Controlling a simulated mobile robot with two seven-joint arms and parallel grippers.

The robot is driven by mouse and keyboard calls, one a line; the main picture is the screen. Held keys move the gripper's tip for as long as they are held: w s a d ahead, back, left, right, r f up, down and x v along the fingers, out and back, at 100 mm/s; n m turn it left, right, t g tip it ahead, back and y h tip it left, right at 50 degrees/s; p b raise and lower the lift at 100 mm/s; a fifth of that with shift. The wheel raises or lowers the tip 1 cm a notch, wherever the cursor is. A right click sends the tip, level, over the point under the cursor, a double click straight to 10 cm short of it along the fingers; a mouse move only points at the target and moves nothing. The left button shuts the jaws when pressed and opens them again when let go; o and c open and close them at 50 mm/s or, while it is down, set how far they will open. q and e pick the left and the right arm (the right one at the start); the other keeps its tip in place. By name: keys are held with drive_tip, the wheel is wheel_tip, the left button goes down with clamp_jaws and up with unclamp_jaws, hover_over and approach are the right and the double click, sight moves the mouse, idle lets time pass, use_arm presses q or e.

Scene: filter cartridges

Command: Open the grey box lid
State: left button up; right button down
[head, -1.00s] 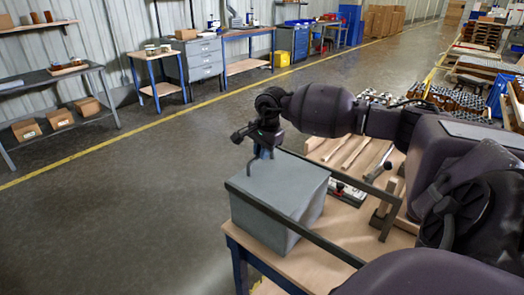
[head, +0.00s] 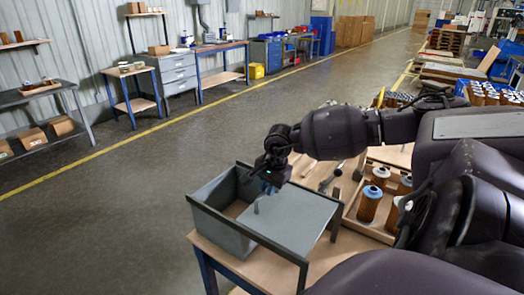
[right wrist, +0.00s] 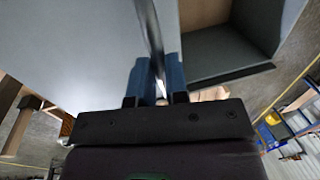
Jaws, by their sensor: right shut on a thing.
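The grey box (head: 222,235) stands on the wooden-topped table. Its flat grey lid (head: 300,215) is slid to the right along dark rails, so the left part of the box is uncovered and its inside shows. The lid's free part sticks out over the table on the right. My right gripper (head: 266,188) is above the lid's left edge, shut on the upright lid handle (head: 256,206). In the right wrist view, the blue fingers (right wrist: 158,85) close on the thin handle (right wrist: 150,35), with the lid (right wrist: 70,55) to the left and the opening to the right. My left gripper is out of view.
A wooden tray (head: 352,216) with orange-brown filter cartridges (head: 370,204) stands right of the lid. Tools lie on the table behind the box. The floor (head: 120,215) left of the table is clear. Workbenches line the far wall.

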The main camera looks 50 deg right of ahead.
drive_tip(key=shift+s, duration=0.2)
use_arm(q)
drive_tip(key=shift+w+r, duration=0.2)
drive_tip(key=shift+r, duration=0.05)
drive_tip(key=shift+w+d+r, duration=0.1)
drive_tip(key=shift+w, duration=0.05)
use_arm(e)
drive_tip(key=c, duration=1.1)
unclamp_jaws()
drive_tip(key=shift+r, duration=0.1)
drive_tip(key=shift+r, duration=0.3)
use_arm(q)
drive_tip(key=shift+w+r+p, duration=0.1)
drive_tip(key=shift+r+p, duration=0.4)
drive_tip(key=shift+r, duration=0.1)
use_arm(e)
drive_tip(key=shift+s+d+r, duration=0.1)
drive_tip(key=shift+s+r, duration=0.25)
drive_tip(key=shift+r, duration=1.3)
drive_tip(key=shift+s+a+r, duration=0.1)
drive_tip(key=shift+s+r, duration=0.25)
drive_tip(key=shift+r, duration=1.25)
drive_tip(key=shift+s+d+r, duration=0.1)
drive_tip(key=shift+s+r, duration=0.25)
drive_tip(key=shift+r, duration=1.3)
